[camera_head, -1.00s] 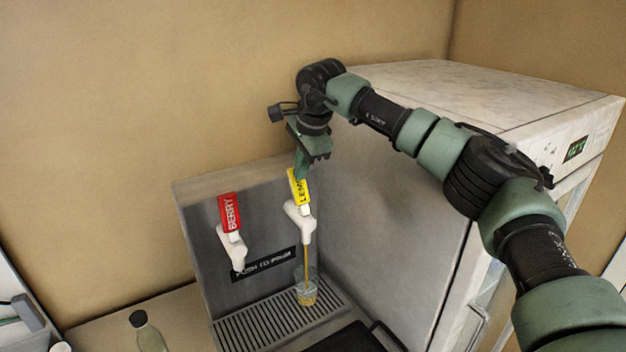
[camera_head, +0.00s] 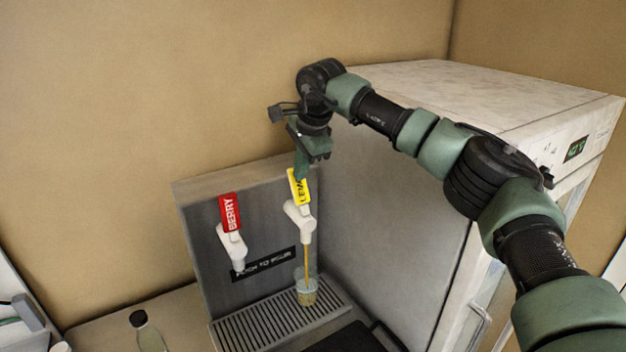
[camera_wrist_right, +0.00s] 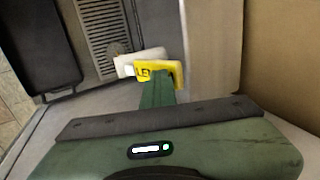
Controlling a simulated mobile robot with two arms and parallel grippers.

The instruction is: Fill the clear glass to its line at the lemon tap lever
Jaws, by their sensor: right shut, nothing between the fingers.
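The yellow lemon tap lever (camera_head: 298,188) sits atop a white tap (camera_head: 300,218) on the steel dispenser. My right gripper (camera_head: 301,172) is shut and empty, its fingertips against the top of the lever. In the right wrist view the shut fingers (camera_wrist_right: 158,90) touch the yellow lever (camera_wrist_right: 160,73). An amber stream (camera_head: 307,262) runs from the tap into the clear glass (camera_head: 306,291). The glass stands upright on the drip grate under the spout, with amber liquid in it. Its fill line is too small to make out. My left gripper is not in view.
A red berry lever (camera_head: 230,212) and its white tap stand to the left. The slotted drip grate (camera_head: 262,328) lies below. A bottle (camera_head: 147,333) stands at lower left, a dark tray (camera_head: 345,340) at lower right. A tall cabinet (camera_head: 400,190) closes off the right.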

